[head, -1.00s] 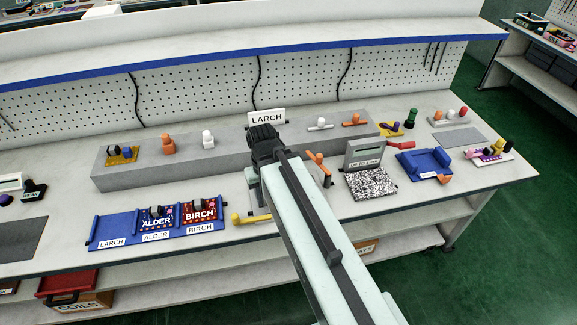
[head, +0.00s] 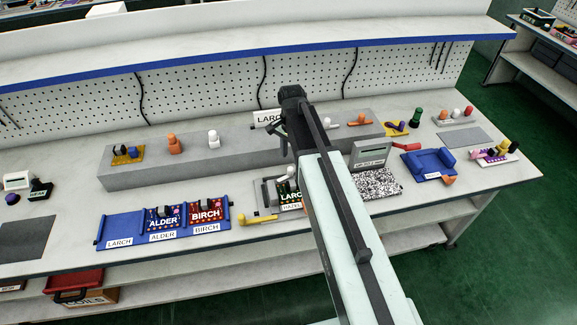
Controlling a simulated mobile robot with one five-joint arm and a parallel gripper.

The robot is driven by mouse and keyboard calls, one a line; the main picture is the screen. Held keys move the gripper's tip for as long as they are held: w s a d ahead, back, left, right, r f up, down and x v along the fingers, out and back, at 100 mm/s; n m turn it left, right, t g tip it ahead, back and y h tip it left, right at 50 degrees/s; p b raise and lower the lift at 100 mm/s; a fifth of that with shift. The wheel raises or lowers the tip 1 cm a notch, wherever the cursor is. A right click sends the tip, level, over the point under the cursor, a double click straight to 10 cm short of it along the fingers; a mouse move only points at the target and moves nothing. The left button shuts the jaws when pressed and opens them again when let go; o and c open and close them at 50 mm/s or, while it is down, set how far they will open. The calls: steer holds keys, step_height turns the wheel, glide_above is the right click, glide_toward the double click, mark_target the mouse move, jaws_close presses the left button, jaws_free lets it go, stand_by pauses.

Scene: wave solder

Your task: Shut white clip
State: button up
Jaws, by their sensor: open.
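A small white-tipped piece (head: 292,172), perhaps the white clip, stands at the back of a grey fixture (head: 263,196) holding the LARCH board (head: 290,197). Whether it is open or shut is too small to tell. A white handle (head: 327,123) also lies on the grey riser, right of the LARCH sign (head: 266,117). My gripper (head: 283,148) is open, above and behind the fixture, and apart from the white-tipped piece as far as I can tell. My arm hides the fixture's right side.
A yellow handle (head: 260,218) sticks out at the fixture's left. A blue rack (head: 120,229) with ALDER and BIRCH boards stands further left. A grey box (head: 370,152) with a speckled pad (head: 378,184) stands right of my arm. The grey riser (head: 180,163) runs behind.

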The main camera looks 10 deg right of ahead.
mark_target(290, 168)
steer(key=shift+w+m, duration=0.15)
steer(key=shift+m, duration=0.15)
step_height(290, 168, down, 8)
steer(key=b, duration=0.8)
steer(key=shift+r, duration=0.1)
